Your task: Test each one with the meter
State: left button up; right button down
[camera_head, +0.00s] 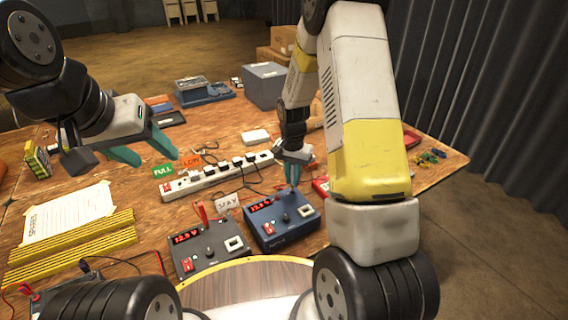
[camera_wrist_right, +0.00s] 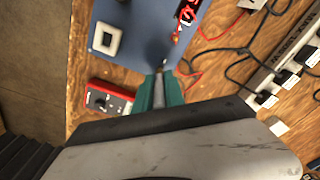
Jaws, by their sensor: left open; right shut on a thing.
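My right gripper (camera_head: 293,180) is just above the back of a blue box with a red display (camera_head: 283,222). In the right wrist view its teal fingers (camera_wrist_right: 160,88) are shut on a slim grey thing that I cannot identify, mostly hidden between them. The blue box (camera_wrist_right: 125,38) lies just beyond the fingertips. A red meter with a dial (camera_wrist_right: 108,97) lies left of the fingers; in the head view a red case (camera_head: 321,187) shows partly behind my right arm. A grey box with a red display (camera_head: 208,250) stands left of the blue one. My left gripper (camera_head: 150,150) is open and empty above the table.
A white power strip (camera_head: 215,177) with several plugs and cables crosses the table. Green FULL (camera_head: 163,170) and red LOW (camera_head: 190,162) labels lie behind it. Yellow strips (camera_head: 70,247) and a paper sheet (camera_head: 68,213) lie at left. A grey-blue box (camera_head: 265,84) stands at the back.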

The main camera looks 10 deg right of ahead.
jog(key=shift+f, duration=0.9)
dwell(1.5)
jog(key=c, duration=1)
grip_release()
jog(key=shift+r, duration=3.75)
